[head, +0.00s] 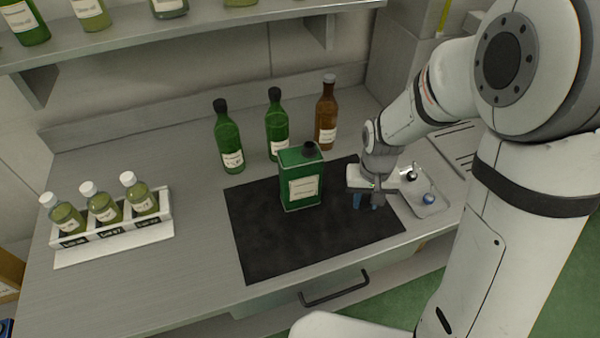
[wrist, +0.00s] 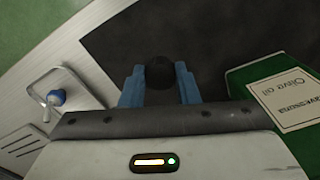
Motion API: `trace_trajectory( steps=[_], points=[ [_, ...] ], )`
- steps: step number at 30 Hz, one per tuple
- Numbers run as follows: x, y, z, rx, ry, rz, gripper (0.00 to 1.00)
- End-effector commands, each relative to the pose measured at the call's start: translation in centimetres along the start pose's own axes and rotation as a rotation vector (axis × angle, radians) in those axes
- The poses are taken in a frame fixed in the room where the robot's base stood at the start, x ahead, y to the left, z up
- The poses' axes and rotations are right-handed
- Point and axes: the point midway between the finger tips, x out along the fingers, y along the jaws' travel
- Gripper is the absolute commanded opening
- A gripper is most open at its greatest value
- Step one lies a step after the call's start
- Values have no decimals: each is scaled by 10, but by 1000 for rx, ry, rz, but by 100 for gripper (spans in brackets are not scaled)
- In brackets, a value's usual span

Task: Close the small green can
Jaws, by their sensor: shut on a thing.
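The small green can (head: 301,184) stands upright on the black mat (head: 255,250), with a pale label on its front and a short dark neck or cap (head: 309,149) on top; I cannot tell which. Part of the can shows at the right of the wrist view (wrist: 240,78). My gripper (head: 368,201) is just right of the can, low over the mat. In the wrist view its blue fingers (wrist: 160,88) are shut on a small round black cap (wrist: 160,71). In the head view the fingers hide this cap.
A metal tray (head: 422,208) right of the mat holds a black-topped and a blue-topped small item. Two green bottles (head: 229,140) (head: 277,125) and a brown bottle (head: 326,113) stand behind the can. A white rack (head: 115,237) with 3 bottles is at left. The counter between is clear.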

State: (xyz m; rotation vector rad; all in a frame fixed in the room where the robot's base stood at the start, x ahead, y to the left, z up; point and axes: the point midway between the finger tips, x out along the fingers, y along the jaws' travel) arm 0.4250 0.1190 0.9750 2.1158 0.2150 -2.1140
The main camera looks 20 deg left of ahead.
Motion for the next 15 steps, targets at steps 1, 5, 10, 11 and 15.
trace_trajectory(
  steps=[1, 5, 10, 11, 15],
  points=[
    [-2, 0, 0, 0, 0, 0, 12],
    [-1, 0, 0, 0, 0, 0, 12],
    [-3, 0, 0, 0, 0, 0, 12],
    [-4, 0, 0, 0, 0, 0, 12],
    [-16, 0, 0, 0, 0, 0, 12]
  ],
)
